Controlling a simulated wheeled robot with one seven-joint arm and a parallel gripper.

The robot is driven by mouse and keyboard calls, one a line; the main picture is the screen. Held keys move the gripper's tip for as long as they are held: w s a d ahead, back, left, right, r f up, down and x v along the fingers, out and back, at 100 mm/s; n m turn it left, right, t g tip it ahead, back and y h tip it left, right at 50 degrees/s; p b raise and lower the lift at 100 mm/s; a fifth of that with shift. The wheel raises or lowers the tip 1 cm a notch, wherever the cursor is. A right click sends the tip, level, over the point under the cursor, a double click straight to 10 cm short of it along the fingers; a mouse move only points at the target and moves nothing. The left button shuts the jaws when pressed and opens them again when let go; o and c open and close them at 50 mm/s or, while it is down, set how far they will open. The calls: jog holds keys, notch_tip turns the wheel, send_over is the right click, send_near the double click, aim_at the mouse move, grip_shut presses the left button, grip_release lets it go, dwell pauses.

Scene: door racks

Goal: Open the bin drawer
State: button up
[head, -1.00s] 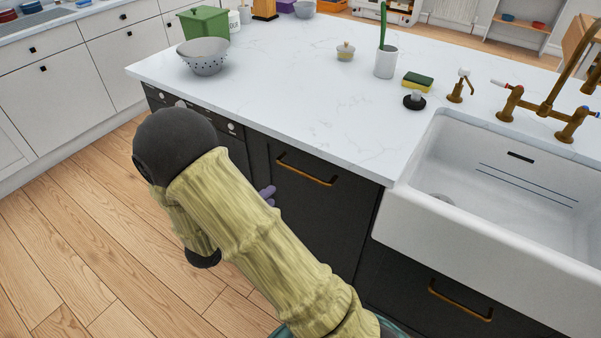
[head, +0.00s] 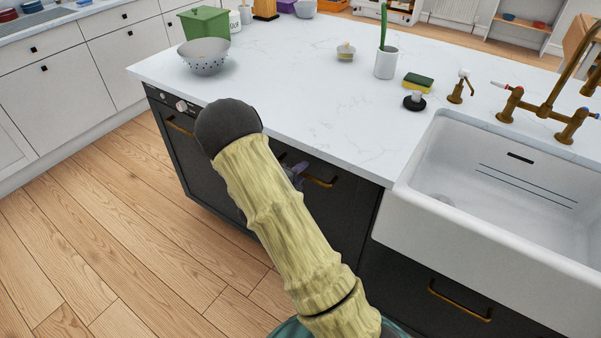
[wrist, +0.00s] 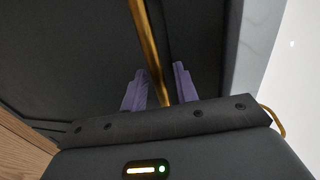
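A dark drawer front (head: 340,215) with a horizontal brass handle (head: 322,181) sits under the counter, left of the sink; its front appears closed. No label shows that it is the bin drawer. My gripper (head: 297,170) is at the left part of this handle, partly hidden behind my arm. In the wrist view, my gripper (wrist: 159,68) has its two purple fingers apart. The brass handle (wrist: 147,40) runs between them, nearer the left finger, with gaps showing; I cannot tell if either finger touches it.
The white countertop edge (head: 330,166) overhangs just above. The white sink (head: 480,225) is to the right, with another brass-handled front (head: 460,300) below it. A dark appliance front (head: 195,165) is to the left. The wooden floor (head: 130,240) is clear.

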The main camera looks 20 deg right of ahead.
grip_shut()
dwell(0.3)
